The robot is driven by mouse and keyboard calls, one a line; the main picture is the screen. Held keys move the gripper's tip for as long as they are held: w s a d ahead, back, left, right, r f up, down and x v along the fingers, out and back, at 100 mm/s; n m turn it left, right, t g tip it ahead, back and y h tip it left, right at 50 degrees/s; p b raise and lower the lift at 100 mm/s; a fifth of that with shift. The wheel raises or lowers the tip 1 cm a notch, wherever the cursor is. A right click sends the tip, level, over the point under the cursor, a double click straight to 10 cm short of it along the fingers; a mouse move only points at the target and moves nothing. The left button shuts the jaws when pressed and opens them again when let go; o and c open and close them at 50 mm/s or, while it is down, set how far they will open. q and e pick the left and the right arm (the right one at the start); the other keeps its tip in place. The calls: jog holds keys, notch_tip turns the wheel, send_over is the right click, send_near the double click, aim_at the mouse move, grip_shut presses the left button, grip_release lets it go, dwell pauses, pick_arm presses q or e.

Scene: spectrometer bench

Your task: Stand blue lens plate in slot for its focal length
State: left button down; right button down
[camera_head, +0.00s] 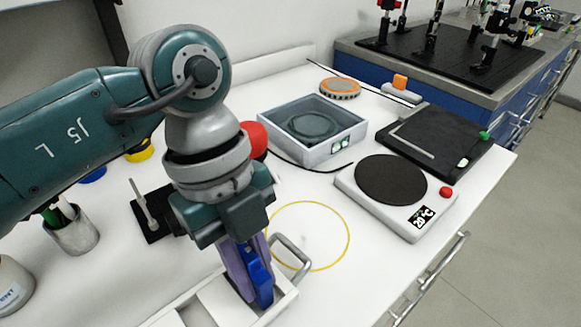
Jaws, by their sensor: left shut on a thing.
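My left gripper (248,282) points down near the front of the bench. It is shut on the blue lens plate (262,277), which stands roughly upright between its fingers. The plate's lower end is at the white slotted rack (286,304). The gripper hides much of the plate and part of the rack, so I cannot tell whether the plate sits in a slot or just above one. My right gripper is out of view.
A hotplate (390,180) with a red knob and a grey tray-like box (315,133) stand behind to the right. A pen cup (72,230) stands at the left. A yellow ring (348,240) marks bare white bench beside the rack.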

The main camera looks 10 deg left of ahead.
pick_arm(q)
jog(key=c, duration=1.3)
grip_release()
jog(key=shift+f, duration=0.15)
jog(key=o, duration=0.5)
